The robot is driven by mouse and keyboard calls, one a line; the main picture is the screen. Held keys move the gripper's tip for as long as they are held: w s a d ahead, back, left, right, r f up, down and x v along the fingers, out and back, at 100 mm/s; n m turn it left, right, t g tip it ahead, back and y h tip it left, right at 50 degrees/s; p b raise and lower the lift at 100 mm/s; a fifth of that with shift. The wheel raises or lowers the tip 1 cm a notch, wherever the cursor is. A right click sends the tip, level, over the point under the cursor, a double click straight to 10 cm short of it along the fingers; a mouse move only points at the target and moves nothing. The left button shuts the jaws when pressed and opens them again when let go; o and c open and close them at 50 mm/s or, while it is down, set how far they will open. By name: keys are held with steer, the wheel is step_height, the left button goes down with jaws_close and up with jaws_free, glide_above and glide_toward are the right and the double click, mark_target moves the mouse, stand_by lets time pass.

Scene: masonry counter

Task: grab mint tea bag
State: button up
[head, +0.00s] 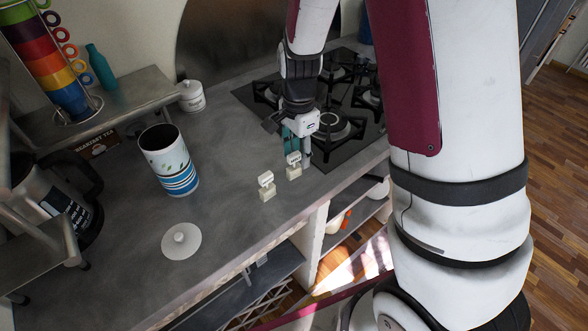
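Two small cream pieces that look like tea bags stand on the grey counter: one on the left (267,187) and one on the right (293,166). I cannot read which is mint. My gripper (298,152) points down at the counter, just behind the right cream piece. A teal patch (289,138) shows beside its fingers; I cannot tell what it is. The fingers are small and partly hidden, so their opening is unclear.
A tall patterned canister (168,160) stands open on the left, with a white knobbed lid (181,241) in front. A white jar (190,96) stands behind. The black gas hob (322,115) lies beside my gripper. The counter's front edge (290,214) is close to the cream pieces.

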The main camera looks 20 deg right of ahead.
mark_target(294, 161)
steer(key=f, duration=0.2)
steer(key=a+f, duration=0.1)
steer(key=f, duration=0.2)
steer(key=shift+w, duration=0.2)
steer(key=c, duration=0.9)
